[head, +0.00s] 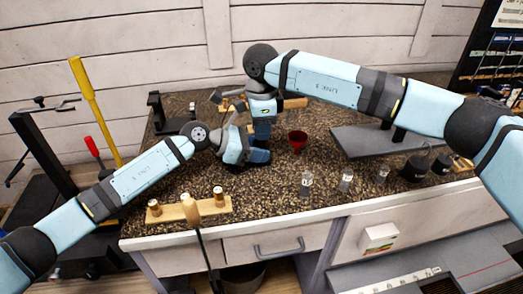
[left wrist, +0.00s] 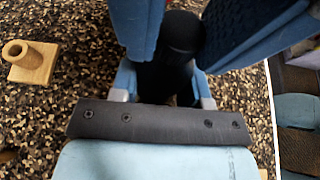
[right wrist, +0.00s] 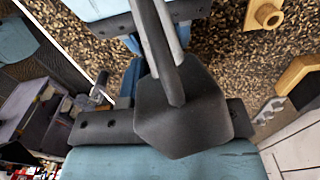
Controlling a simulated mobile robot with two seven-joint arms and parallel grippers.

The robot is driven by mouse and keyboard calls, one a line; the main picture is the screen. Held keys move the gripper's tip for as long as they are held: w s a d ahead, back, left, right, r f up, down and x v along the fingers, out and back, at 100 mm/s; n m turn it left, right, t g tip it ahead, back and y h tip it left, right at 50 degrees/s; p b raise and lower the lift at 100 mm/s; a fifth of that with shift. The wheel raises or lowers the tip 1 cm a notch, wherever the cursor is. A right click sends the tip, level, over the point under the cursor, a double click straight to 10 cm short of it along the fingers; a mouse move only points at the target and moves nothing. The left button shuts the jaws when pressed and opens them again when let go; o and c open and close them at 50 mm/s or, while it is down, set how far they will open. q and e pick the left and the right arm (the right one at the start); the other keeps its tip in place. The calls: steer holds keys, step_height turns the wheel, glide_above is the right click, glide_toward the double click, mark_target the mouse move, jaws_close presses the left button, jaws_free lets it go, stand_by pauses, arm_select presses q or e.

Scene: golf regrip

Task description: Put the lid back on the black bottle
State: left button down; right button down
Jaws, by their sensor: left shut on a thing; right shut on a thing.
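My left gripper (head: 258,158) is shut low over the worktop, left of the red funnel. In the left wrist view a dark, rounded body, apparently the black bottle (left wrist: 180,38), sits between its blue fingers. My right gripper (head: 263,130) reaches down from above, right over the left one, its fingers nearly meeting it. I cannot tell whether that piece is the lid. The join between the two grippers is hidden.
A red funnel (head: 297,139) stands just right of the grippers, with clear cups (head: 305,184) near the front edge. Black labelled containers (head: 416,168) and a grey plate (head: 362,143) are at the right. A wooden holder (head: 172,212) is at the front left.

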steer(key=m, duration=0.6)
steer(key=c, duration=0.9)
jaws_free()
steer(key=shift+c, duration=0.2)
steer(key=shift+r, duration=2.3)
steer(key=shift+c, duration=0.4)
